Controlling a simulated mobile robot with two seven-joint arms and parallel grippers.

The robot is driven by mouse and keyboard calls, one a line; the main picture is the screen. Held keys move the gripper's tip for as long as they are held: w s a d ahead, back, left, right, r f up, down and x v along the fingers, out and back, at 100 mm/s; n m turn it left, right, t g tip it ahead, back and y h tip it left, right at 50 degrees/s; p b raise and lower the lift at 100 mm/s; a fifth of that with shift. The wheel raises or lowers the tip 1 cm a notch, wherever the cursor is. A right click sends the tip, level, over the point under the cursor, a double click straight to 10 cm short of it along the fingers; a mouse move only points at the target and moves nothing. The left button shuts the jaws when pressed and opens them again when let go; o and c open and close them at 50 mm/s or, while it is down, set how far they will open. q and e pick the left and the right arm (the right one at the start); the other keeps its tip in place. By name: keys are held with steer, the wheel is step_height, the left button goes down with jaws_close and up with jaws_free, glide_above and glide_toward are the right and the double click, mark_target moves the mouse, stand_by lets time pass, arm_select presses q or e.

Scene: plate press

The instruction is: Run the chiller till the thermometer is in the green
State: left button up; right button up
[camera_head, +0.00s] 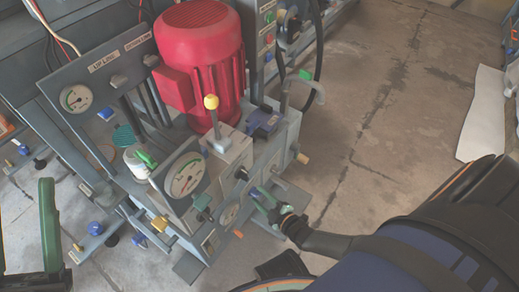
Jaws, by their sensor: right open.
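I cannot tell which is the thermometer; needle readings and any green band are too small to read surely. A lever with a yellow knob (211,102) stands upright behind the front dial. My right gripper (260,198) is open at the machine's lower right front, close to the pale round face; contact is unclear.
A red motor (199,62) stands at the back of the machine. A grey control box (268,40) with coloured buttons and a black hose is behind it. Blue knobs (96,228) stick out low at the left.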

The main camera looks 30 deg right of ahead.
steer(key=shift+c, duration=0.3)
jaws_close()
steer(key=shift+d, duration=0.1)
stand_by(0.5)
steer(key=shift+d+r+m+g+y, duration=0.1)
steer(key=shift+m+g+y, duration=0.55)
steer(key=shift+m, duration=0.45)
steer(key=m+y, duration=0.1)
steer(key=m, duration=0.1)
steer(key=m+g+y, duration=0.1)
steer(key=shift+w+d+m, duration=0.15)
steer(key=shift+d+m, duration=0.05)
steer(key=shift+m, duration=0.2)
steer(key=shift+d+m+g+y, duration=0.15)
steer(key=shift+m+g+y, duration=0.2)
steer(key=shift+m+y, duration=1.3)
steer(key=shift+m, duration=1.05)
